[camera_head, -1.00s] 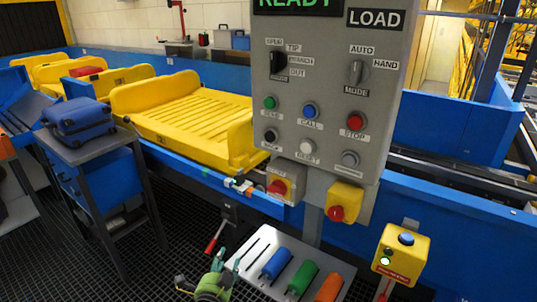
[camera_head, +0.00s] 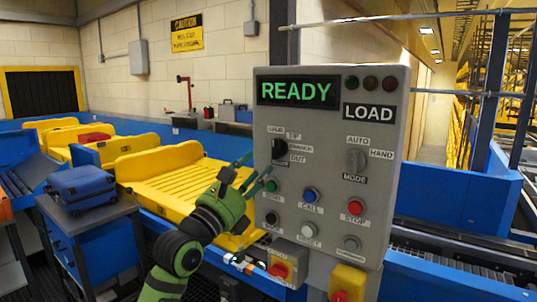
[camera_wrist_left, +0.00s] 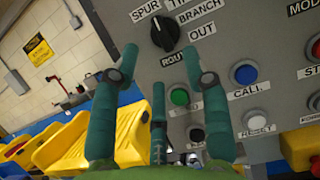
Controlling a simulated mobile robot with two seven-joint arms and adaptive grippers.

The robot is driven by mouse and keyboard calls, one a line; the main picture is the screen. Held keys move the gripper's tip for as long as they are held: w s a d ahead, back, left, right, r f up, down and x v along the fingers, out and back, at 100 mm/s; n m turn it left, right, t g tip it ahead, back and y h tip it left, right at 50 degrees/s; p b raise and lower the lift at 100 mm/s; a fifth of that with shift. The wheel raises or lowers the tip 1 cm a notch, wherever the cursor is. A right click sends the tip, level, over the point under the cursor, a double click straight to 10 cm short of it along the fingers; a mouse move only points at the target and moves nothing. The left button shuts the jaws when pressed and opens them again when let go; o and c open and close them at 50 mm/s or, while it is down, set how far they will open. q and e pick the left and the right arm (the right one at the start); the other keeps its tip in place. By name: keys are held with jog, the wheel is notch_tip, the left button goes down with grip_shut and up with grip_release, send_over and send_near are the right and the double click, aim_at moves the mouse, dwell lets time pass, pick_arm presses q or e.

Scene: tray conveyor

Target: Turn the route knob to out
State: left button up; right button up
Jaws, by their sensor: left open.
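The black route knob (camera_head: 280,150) is on the upper left of the grey control panel, with labels SPUR, TIP, BRANCH and OUT around it. In the left wrist view the knob (camera_wrist_left: 165,34) lies ahead, above the fingertips; a light mark shows on its upper left side, toward SPUR. My left gripper (camera_head: 258,172) is open and empty, at the panel's left edge, lower than the knob and apart from it. Its green fingers (camera_wrist_left: 160,58) are spread wide in the wrist view. My right gripper is out of view.
Below the knob are a green button (camera_head: 270,186), a blue CALL button (camera_head: 310,195) and a red STOP button (camera_head: 355,208). The mode knob (camera_head: 356,160) is to the right. The display (camera_head: 296,91) reads READY. Yellow trays (camera_head: 180,180) stand on the conveyor behind my arm.

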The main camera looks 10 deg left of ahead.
aim_at(272, 152)
pick_arm(q)
jog(key=p+x, duration=0.2)
jog(key=x, duration=0.3)
jog(key=shift+w+d, duration=0.1)
jog(key=shift+w+d+r+p, duration=0.2)
jog(key=shift+w+p, duration=0.15)
jog(key=shift+w, duration=0.2)
grip_shut()
